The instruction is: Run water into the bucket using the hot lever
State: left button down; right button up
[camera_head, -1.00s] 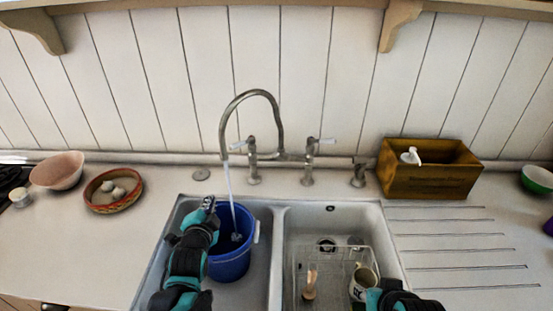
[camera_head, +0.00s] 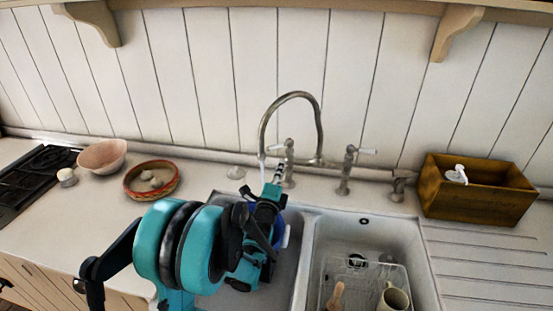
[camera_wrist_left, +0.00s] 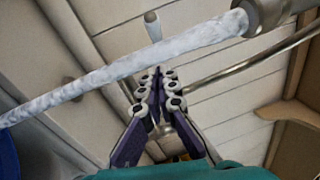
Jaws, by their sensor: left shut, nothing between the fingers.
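The blue bucket (camera_head: 280,226) stands in the left sink basin, mostly hidden behind my left arm; its edge shows in the left wrist view (camera_wrist_left: 8,155). Water (camera_wrist_left: 110,72) runs from the curved spout (camera_head: 294,95). The left tap lever (camera_head: 276,147) has a pale handle, which seems to be the white rod in the left wrist view (camera_wrist_left: 152,27). The right tap lever (camera_head: 366,151) points right. No hot mark is legible. My left gripper (camera_head: 279,170) is shut and empty, close below the left lever; contact is unclear. My right gripper is out of view.
The right basin (camera_head: 425,272) holds a wire rack with a mug (camera_head: 393,298) and a wooden-handled brush. A wooden box (camera_head: 477,205) stands at right. A woven basket (camera_head: 152,180), pink bowl (camera_head: 102,155) and hob (camera_head: 35,178) are at left.

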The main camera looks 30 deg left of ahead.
aim_at(281, 146)
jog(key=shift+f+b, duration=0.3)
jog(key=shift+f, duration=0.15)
pick_arm(q)
jog(key=shift+w+a+r, duration=0.25)
jog(key=shift+w+a, duration=0.7)
jog(key=shift+w+a+r, duration=0.25)
jog(key=shift+w+a, duration=0.65)
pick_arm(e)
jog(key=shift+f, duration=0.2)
